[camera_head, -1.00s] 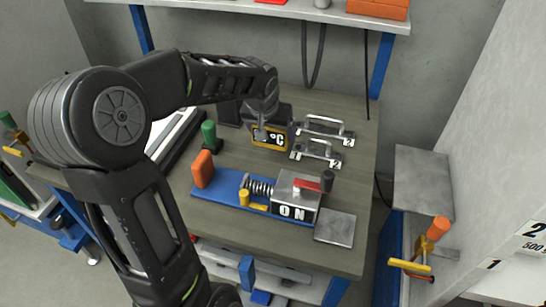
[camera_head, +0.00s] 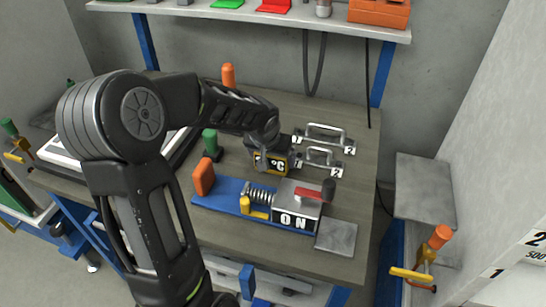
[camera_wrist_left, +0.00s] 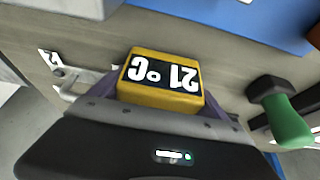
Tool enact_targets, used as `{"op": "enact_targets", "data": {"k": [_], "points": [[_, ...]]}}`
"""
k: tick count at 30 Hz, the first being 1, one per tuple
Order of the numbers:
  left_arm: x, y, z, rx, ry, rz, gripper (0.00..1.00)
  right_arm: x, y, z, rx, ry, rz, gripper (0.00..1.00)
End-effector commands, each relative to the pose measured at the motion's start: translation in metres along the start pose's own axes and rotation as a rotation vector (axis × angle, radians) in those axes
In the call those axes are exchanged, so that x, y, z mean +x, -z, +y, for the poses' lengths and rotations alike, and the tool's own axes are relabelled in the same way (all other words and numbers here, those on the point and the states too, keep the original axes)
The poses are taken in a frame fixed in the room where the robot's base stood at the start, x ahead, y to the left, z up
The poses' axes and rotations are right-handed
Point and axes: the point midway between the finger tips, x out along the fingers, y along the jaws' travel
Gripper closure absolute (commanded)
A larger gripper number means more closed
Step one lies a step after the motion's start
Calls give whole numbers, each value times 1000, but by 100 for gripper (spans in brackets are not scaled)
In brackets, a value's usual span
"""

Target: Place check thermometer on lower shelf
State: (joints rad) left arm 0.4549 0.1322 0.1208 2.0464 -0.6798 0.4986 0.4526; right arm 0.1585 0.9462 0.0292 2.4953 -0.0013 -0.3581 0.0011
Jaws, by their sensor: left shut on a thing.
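The check thermometer (camera_head: 271,162) is a small yellow box with a dark face reading °C. In the left wrist view the thermometer (camera_wrist_left: 160,82) shows 21°C upside down, between my fingers. My left gripper (camera_head: 268,146) is shut on it, just behind the blue fixture on the workbench. I cannot tell whether the thermometer clears the bench top. Below the bench's front edge, a grey surface (camera_head: 280,287) shows in part; I cannot tell whether it is the lower shelf. My right gripper is not in view.
The blue fixture (camera_head: 222,193) with a spring and an ON block (camera_head: 297,203) lies in front of the thermometer. Metal handles (camera_head: 320,155) lie to its right. A green-handled tool (camera_head: 210,142) stands to its left. A shelf (camera_head: 270,22) hangs above the bench.

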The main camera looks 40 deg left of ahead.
Motion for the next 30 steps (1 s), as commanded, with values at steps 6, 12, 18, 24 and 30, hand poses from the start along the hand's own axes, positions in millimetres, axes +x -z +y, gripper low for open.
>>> {"op": "enact_targets", "data": {"k": [6, 12, 18, 24, 30], "points": [[3, -1, 0, 0, 0, 1, 58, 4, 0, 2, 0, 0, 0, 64], [2, -1, 0, 0, 0, 0, 0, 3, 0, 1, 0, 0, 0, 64], [2, -1, 0, 0, 0, 0, 0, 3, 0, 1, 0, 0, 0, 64], [-4, 1, 0, 0, 0, 1, 0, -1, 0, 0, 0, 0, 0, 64], [-34, 1, 0, 1, 1, 4, 0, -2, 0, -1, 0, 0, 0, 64]]}}
